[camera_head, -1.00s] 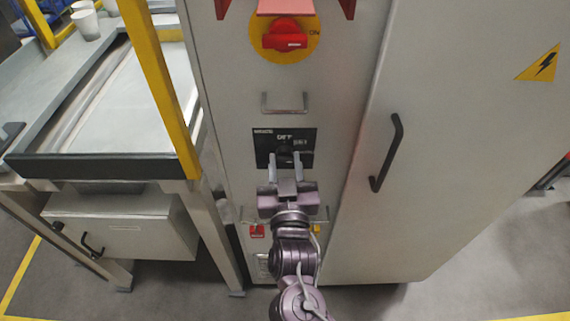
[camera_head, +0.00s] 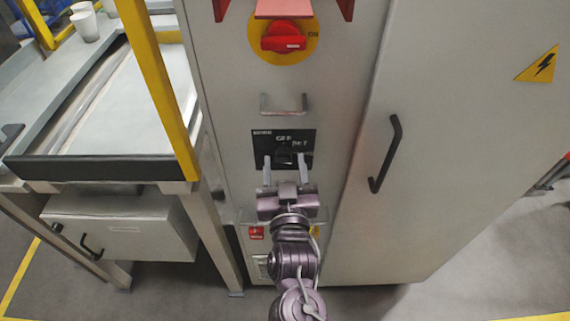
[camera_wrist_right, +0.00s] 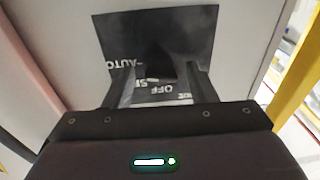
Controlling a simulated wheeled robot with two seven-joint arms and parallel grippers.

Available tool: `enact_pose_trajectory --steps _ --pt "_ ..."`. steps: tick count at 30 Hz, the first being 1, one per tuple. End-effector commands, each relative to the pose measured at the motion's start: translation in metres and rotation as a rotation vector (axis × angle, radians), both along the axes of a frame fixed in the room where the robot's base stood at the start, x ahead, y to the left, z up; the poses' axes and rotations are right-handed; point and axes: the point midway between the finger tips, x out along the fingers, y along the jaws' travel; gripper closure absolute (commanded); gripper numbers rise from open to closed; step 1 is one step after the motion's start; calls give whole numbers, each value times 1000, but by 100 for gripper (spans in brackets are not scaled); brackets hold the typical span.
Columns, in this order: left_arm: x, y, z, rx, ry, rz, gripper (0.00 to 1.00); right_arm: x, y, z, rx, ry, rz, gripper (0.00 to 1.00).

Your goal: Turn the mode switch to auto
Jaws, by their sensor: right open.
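The mode switch is a black plate (camera_head: 283,138) with white lettering on the grey cabinet front. It also fills the upper middle of the right wrist view (camera_wrist_right: 190,30), where AUTO and OFF can be read upside down. Its dark knob (camera_head: 285,157) is hard to make out against the plate, and I cannot tell which position it points to. My right gripper (camera_head: 286,164) is open in front of the plate's lower part, with one finger on each side of the knob. No finger contact with the knob is visible. My left gripper is not in view.
Above the plate are a metal handle (camera_head: 284,104) and a red rotary switch on a yellow disc (camera_head: 284,40). A cabinet door with a black handle (camera_head: 386,153) is at right. A yellow post (camera_head: 160,85) and workbench stand at left.

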Motion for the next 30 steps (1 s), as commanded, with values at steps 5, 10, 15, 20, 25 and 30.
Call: enact_pose_trajectory --steps 5,10,15,20,25,30 --pt "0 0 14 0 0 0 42 -26 -2 1 -1 5 1 49" --pt "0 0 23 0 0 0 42 -55 -4 -2 0 4 1 49" --pt "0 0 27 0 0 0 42 -72 -5 -4 0 1 -1 49" --pt "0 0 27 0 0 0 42 -75 -5 -5 1 0 -1 49" --pt "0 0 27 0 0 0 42 -75 -5 -5 1 0 -1 49" --pt "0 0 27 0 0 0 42 -75 -5 -5 1 0 -1 49"
